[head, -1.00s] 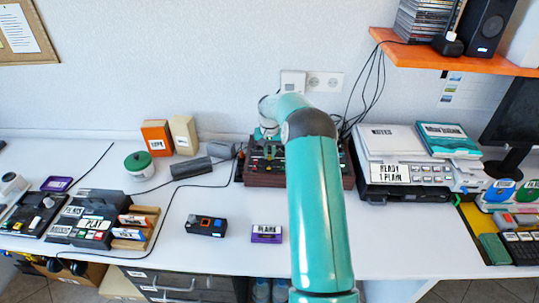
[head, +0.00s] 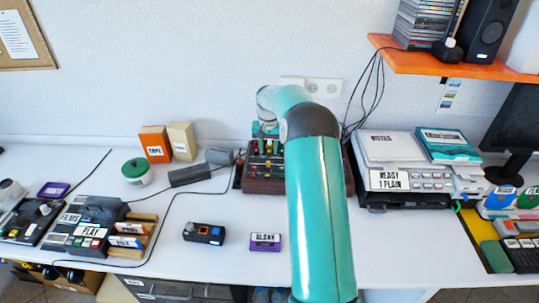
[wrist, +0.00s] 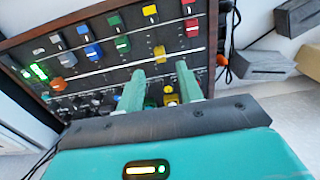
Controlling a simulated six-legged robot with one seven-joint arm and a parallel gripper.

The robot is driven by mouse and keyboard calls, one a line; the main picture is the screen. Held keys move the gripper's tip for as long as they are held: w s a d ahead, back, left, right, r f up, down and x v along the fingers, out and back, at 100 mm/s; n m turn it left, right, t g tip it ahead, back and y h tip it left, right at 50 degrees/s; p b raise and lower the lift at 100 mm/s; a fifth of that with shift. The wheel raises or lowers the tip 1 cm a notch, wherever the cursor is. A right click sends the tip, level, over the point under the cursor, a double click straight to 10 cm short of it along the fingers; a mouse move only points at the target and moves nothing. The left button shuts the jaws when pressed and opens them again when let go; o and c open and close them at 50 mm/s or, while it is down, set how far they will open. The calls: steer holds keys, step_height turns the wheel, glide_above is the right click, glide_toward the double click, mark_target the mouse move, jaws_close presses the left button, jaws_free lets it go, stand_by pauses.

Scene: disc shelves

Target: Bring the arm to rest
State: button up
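My teal arm (head: 318,215) reaches forward over the desk, bent at the dark grey joint. My gripper (wrist: 158,80) has its two pale green fingers apart with nothing seen held between them. It is over a mixing panel (wrist: 105,67) with rows of coloured sliders and knobs. A yellow slider cap (wrist: 160,53) shows just beyond the fingertips; I cannot tell whether a finger touches the panel. In the head view the panel (head: 262,186) stands by the wall, and my arm hides its right part and the fingertips.
A printer-like machine (head: 405,180) stands right of my arm, below an orange shelf (head: 450,67) with a speaker. A small black box (head: 204,234), a purple cassette (head: 265,242) and a player deck (head: 88,225) lie left. Bare desk lies between them.

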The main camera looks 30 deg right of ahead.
steer(key=shift+r, duration=1.1)
